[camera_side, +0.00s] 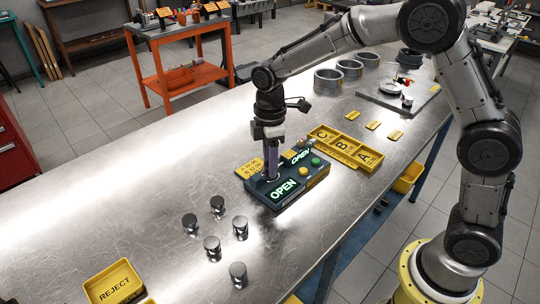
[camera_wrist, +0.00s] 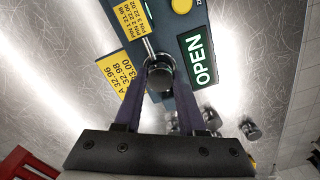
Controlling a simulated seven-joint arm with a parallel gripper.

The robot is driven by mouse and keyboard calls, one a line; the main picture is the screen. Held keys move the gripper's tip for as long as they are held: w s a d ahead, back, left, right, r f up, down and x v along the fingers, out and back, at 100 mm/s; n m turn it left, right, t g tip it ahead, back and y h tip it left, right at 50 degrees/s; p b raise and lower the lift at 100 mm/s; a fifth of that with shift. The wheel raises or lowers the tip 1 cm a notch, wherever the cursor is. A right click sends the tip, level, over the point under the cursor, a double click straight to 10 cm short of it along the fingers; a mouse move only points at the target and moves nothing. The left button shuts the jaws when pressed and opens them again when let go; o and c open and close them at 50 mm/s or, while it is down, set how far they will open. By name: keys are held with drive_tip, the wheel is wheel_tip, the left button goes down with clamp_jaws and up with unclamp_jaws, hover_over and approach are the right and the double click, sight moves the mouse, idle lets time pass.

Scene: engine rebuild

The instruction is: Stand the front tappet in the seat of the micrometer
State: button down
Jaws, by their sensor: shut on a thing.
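My gripper (camera_side: 271,176) is over the left part of the dark micrometer block (camera_side: 302,194), pointing down. In the wrist view its two purple fingers (camera_wrist: 160,80) are shut on a round metal tappet (camera_wrist: 160,76), which sits between the fingertips at the micrometer's edge, beside a green OPEN display (camera_wrist: 197,57). In the side view the fingers hide this tappet. I cannot tell whether its base touches the seat. Several other tappets (camera_side: 240,227) stand upright on the table in front of the micrometer; some show in the wrist view (camera_wrist: 250,129).
A yellow tray marked A, B, C (camera_side: 344,148) lies behind the micrometer at right. A yellow REJECT tray (camera_side: 113,283) is at front left. Yellow label plates (camera_wrist: 119,72) lie by the micrometer. Metal rings (camera_side: 328,81) stand farther back. The table's left side is clear.

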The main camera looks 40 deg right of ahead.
drive_tip(key=shift+f, duration=0.3)
drive_tip(key=shift+c, duration=2.1)
unclamp_jaws()
wheel_tip(320, 180, up, 14)
